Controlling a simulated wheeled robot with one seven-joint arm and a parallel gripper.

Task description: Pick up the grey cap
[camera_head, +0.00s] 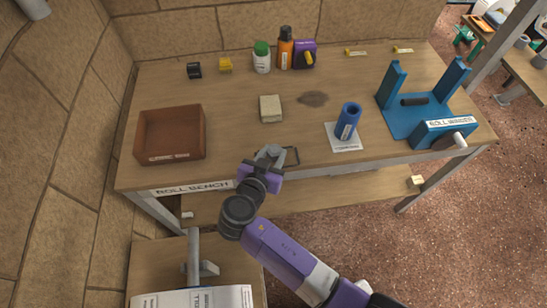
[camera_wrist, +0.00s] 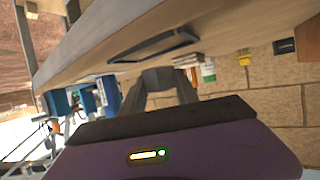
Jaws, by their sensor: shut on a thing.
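My gripper (camera_head: 270,155) is over the front edge of the bench, beside a flat dark frame (camera_head: 292,156). In the wrist view, my gripper (camera_wrist: 165,80) has its two grey fingers closed on a small grey piece, which I take to be the grey cap (camera_wrist: 164,78). The fingers cover much of it, and its exact shape is hard to tell. It appears held clear of the bench top. In the wrist view the dark frame (camera_wrist: 152,46) lies on the bench just beyond the fingertips.
A brown tray (camera_head: 169,113) stands at the left and a beige block (camera_head: 270,109) near the middle. A blue roll (camera_head: 347,121) stands on a white card. The blue roll winder (camera_head: 411,123) is at the right. Bottles, including a green-capped one (camera_head: 262,58), line the back.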

